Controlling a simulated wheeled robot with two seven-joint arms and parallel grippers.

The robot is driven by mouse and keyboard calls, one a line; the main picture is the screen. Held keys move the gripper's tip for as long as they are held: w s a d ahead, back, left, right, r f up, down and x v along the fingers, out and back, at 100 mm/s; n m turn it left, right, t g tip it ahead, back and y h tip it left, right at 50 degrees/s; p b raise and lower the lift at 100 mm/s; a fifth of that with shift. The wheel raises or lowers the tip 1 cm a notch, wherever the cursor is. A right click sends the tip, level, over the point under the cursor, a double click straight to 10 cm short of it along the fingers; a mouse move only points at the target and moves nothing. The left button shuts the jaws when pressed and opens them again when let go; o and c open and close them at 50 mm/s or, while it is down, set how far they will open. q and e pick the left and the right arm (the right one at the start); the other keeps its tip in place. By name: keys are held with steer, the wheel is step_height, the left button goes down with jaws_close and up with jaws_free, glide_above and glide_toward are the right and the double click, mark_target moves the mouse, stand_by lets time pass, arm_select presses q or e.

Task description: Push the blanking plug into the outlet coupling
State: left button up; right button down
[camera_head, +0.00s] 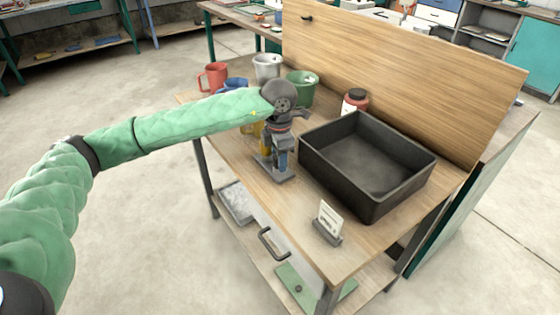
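My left arm comes in from the left in a green quilted sleeve. Its dark wrist is above the workbench, and the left gripper (281,136) points down over a small fixture with a grey base plate (275,172). Blue and yellow parts show at the fixture, just under and beside the gripper. The fingers are too small and too overlapped to tell whether they are open or shut. I cannot make out the blanking plug, and the outlet coupling cannot be told apart from the fixture parts. My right gripper is not in view.
A small white card in a holder (329,221) stands at the front. Red (214,76), blue, white and green mugs (301,88) stand behind the arm. A wooden back panel (410,75) bounds the bench.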

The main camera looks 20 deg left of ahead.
arm_select(q)
steer(key=c, duration=0.5)
